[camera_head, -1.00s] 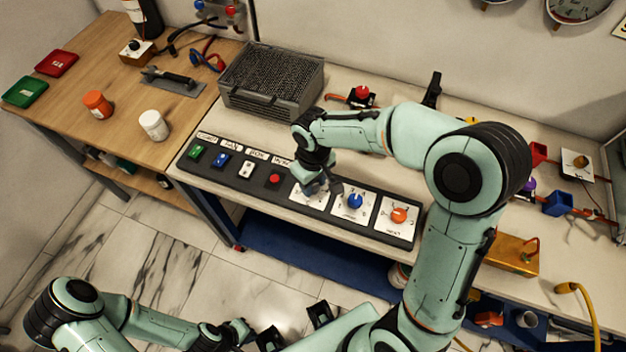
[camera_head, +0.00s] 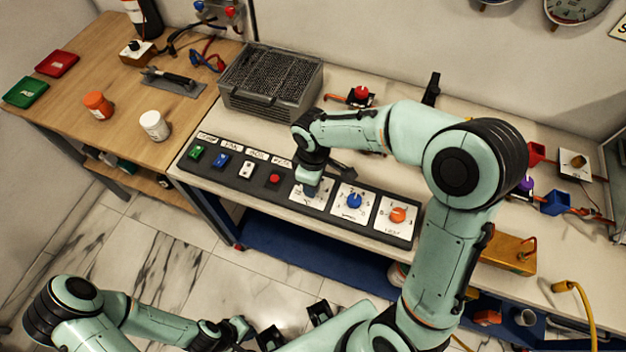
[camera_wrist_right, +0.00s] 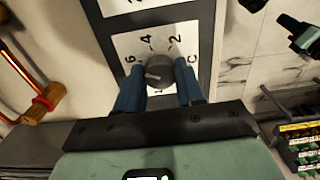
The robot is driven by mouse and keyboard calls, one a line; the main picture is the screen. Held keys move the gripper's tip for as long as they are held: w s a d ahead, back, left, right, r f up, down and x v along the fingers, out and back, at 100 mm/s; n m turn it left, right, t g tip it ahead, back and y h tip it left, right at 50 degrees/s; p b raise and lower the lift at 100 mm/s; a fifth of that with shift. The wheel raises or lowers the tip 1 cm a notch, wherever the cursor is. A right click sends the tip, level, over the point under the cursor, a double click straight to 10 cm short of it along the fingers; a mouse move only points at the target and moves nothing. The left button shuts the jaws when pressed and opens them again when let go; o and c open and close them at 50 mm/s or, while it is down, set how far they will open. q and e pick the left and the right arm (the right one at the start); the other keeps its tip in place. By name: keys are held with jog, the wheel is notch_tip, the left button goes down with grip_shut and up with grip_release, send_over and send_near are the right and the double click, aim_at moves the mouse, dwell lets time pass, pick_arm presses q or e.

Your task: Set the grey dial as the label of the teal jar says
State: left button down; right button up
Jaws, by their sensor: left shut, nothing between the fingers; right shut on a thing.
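The grey dial (camera_wrist_right: 156,70) sits on a white plate with the marks 6, 4, 2 and C around it in the right wrist view. Its white line lies on the left part of the knob, pointing left below the 6. My right gripper (camera_wrist_right: 159,82) is shut on the dial, one blue finger on each side. In the head view my right gripper (camera_head: 312,188) covers the dial from above. My left gripper (camera_head: 244,328) is low in the head view, away from the bench, shut and empty. I see no teal jar or label.
The black panel (camera_head: 178,168) also carries a blue dial (camera_head: 354,201), an orange dial (camera_head: 398,215) and several buttons to the left. A grey mesh box (camera_head: 270,82) stands behind it. A white jar (camera_head: 154,125) and an orange jar (camera_head: 97,105) stand on the wooden table.

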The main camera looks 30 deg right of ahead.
jog(key=o, duration=1)
jog(key=shift+o, duration=0.2)
pick_arm(q)
jog(key=shift+w+r+p, duration=0.3)
jog(key=shift+r+p, duration=0.1)
jog(key=shift+r, duration=0.1)
jog(key=shift+w+r+p, duration=0.3)
jog(key=shift+r+p, duration=0.1)
jog(key=shift+r, duration=0.1)
pick_arm(e)
notch_tip(320, 180, up, 14)
jog(key=shift+f, duration=0.25)
